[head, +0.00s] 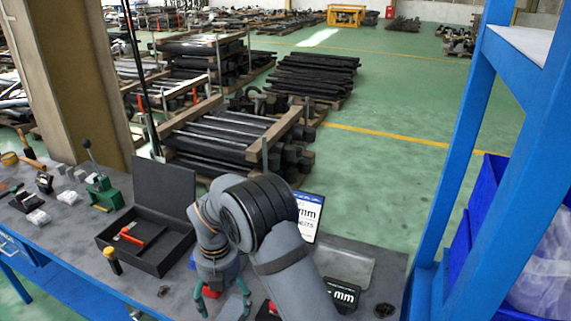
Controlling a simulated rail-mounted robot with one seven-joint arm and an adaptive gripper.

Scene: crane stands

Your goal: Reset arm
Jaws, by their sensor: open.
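My arm reaches in from the bottom of the head view and bends down over the grey workbench (150,293). My gripper (222,306) hangs low over the bench near its front edge, with its fingers apart. The fingertips are close to the bottom of the picture. I see nothing held between them. A small grey piece (236,305) lies beside the fingers; I cannot tell whether they touch it. Part of the bench behind my forearm is hidden.
An open black case (150,250) with a red-handled tool stands left of my gripper. A green lever press (104,193) is farther left. A white-and-blue sign (309,216) stands behind my arm. A blue frame (490,150) rises at the right. Bench right of my arm is partly clear.

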